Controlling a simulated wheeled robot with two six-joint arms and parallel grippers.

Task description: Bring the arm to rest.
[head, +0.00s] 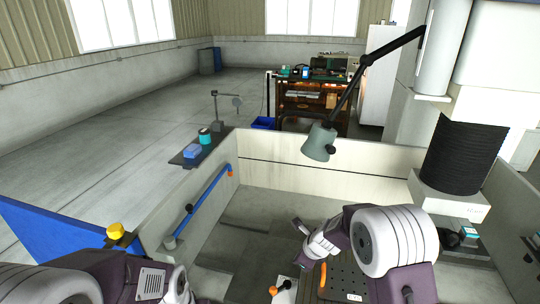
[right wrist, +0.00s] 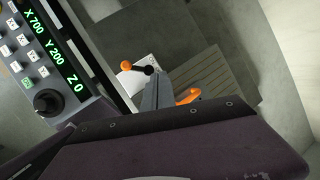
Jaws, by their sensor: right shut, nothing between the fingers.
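My right arm (head: 395,240) reaches in from the lower right in the head view, bent at a white-and-purple joint. Its wrist (head: 318,243) hangs over the machine tank, to the right of the tank's middle. In the right wrist view my right gripper (right wrist: 156,88) is shut, with nothing between the fingers. Beyond it are a white part with an orange ball (right wrist: 127,65) and an orange lever (right wrist: 190,96); contact is not visible. My left arm (head: 110,272) lies along the bottom left of the head view. Its fingers are not visible.
The tank wall (head: 310,168) encloses the area. A blue pipe (head: 208,195) runs along the left side. A control panel (right wrist: 45,65) with a green readout is close by in the right wrist view. A lamp (head: 320,142) hangs over the back wall. A perforated plate (head: 342,278) lies beneath the right arm.

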